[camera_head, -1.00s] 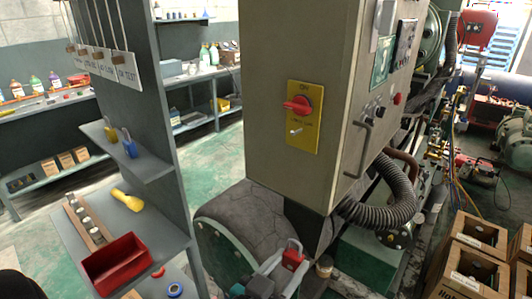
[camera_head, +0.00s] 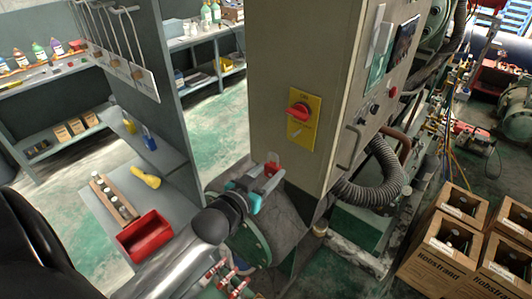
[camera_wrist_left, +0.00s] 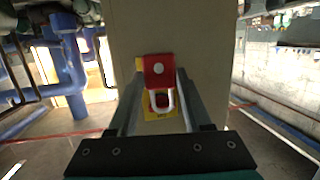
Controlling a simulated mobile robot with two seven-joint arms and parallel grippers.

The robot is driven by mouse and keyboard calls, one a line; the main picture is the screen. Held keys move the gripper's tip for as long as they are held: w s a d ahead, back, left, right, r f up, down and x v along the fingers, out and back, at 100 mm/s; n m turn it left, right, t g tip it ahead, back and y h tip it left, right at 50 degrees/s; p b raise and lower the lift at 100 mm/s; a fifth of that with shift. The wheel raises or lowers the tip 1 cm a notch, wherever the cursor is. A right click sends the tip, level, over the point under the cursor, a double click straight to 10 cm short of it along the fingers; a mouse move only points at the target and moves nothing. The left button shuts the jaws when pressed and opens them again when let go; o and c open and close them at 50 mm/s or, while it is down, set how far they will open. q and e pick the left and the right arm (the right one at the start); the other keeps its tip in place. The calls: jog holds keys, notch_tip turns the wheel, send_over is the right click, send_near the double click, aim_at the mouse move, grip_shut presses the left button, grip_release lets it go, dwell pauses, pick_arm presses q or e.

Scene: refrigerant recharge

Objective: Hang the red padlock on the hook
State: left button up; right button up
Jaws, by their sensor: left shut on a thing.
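My left gripper (camera_head: 266,176) is shut on the red padlock (camera_head: 273,169), close to the cabinet's lower left edge. In the left wrist view, the padlock's red body (camera_wrist_left: 158,68) sits between the fingertips, with its pale shackle (camera_wrist_left: 168,105) in front of a yellow plate. The yellow plate (camera_head: 311,98) on the cabinet carries a red rotary switch (camera_head: 299,111) and, below it, a small pale hook or peg (camera_head: 296,132). The padlock is below and left of this plate in the head view, apart from the hook. My right gripper is not in view.
The grey cabinet (camera_head: 280,60) has a handle (camera_head: 350,148) on its right face. Shelves at left hold a blue padlock (camera_head: 149,139), a yellow torch (camera_head: 146,177) and a red bin (camera_head: 146,235). Cardboard boxes (camera_head: 440,255) stand at the lower right.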

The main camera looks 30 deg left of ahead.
pick_arm(q)
jog(key=shift+w+a+r, duration=0.3)
jog(key=shift+a+r, duration=0.15)
jog(key=shift+r, duration=0.1)
jog(key=shift+w, duration=0.1)
jog(key=shift+w+d+b, duration=0.2)
jog(key=shift+w+b, duration=0.75)
jog(key=shift+w, duration=0.7)
jog(key=shift+w+d+b, duration=0.25)
jog(key=shift+w+b, duration=0.65)
jog(key=shift+w, duration=0.75)
jog(key=shift+w+d+b, duration=0.2)
jog(key=shift+w+b, duration=0.75)
jog(key=shift+w, duration=0.7)
jog(key=shift+w+f, duration=0.1)
jog(key=shift+f, duration=0.4)
jog(key=o, duration=1.3)
jog(key=shift+c, duration=0.2)
